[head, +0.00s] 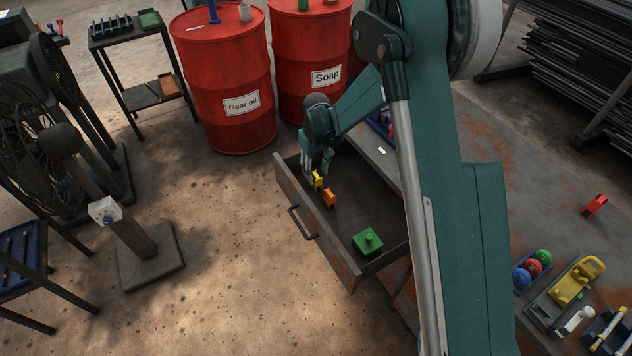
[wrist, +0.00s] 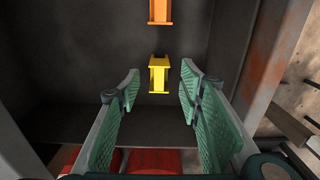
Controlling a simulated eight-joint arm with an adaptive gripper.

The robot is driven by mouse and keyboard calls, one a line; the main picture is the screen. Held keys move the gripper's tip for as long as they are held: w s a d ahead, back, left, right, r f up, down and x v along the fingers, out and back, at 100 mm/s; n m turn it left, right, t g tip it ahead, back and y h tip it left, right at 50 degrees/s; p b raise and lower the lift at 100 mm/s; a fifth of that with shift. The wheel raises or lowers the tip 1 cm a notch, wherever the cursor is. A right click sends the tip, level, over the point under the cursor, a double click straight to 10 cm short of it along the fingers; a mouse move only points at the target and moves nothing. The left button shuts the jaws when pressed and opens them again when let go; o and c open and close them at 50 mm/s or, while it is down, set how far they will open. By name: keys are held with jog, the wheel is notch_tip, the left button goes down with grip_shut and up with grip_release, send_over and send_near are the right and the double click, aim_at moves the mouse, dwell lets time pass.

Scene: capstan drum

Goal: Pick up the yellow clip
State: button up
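The yellow clip (head: 317,181) lies in the open drawer (head: 366,272), near its far end. In the wrist view the yellow clip (wrist: 159,75) is just beyond the fingertips, roughly centred between them. My gripper (head: 314,172) is over the far end of the drawer, right by the clip. In the wrist view my gripper (wrist: 160,82) is open, with green ridged pads apart and nothing between them. An orange clip (head: 329,199) lies close to the yellow one, and it also shows in the wrist view (wrist: 160,11).
A green block with a knob (head: 367,241) sits at the near end of the drawer. The drawer walls stand close around my gripper. Red barrels labelled Gear oil (head: 225,85) and Soap (head: 305,70) stand behind. The workbench (head: 500,150) lies to the right.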

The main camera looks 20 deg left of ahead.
aim_at(317, 183)
jog(key=shift+f, duration=1.05)
jog(key=shift+f, duration=0.1)
jog(key=shift+s+d+f+b, duration=0.1)
jog(key=shift+f+b, duration=0.35)
jog(key=shift+f, duration=0.8)
jog(key=shift+d+f+b, duration=0.1)
jog(key=shift+f+b, duration=0.35)
jog(key=shift+f, duration=0.8)
jog(key=c, duration=0.9)
